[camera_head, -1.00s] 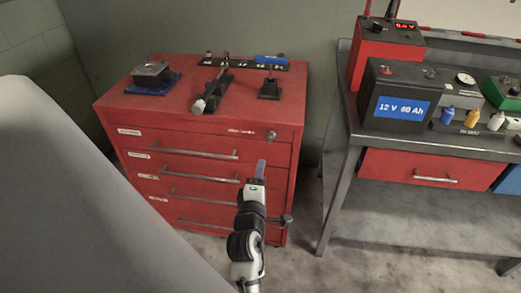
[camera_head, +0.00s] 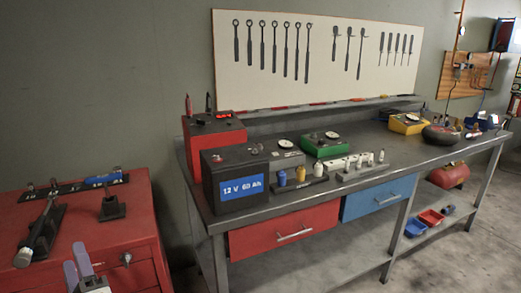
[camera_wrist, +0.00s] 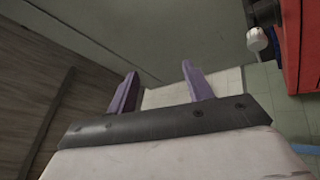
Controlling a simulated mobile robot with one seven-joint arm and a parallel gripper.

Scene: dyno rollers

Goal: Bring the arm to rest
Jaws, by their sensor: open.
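My gripper (camera_head: 78,272) shows at the lower left of the head view, with its purple fingers pointing up in front of the red tool cabinet (camera_head: 105,238). In the wrist view my gripper (camera_wrist: 158,88) has its two purple fingers spread apart with nothing between them. The rest of my arm is out of the head view. In the wrist view a red surface with a white-tipped tool (camera_wrist: 257,40) shows at the upper right.
A metal workbench (camera_head: 215,222) stands to the right, bearing a black battery box (camera_head: 225,190), a red charger box (camera_head: 205,132) and small bottles. A torque-wrench-like tool (camera_head: 42,232) lies on the cabinet. Floor (camera_head: 455,262) is free at the lower right.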

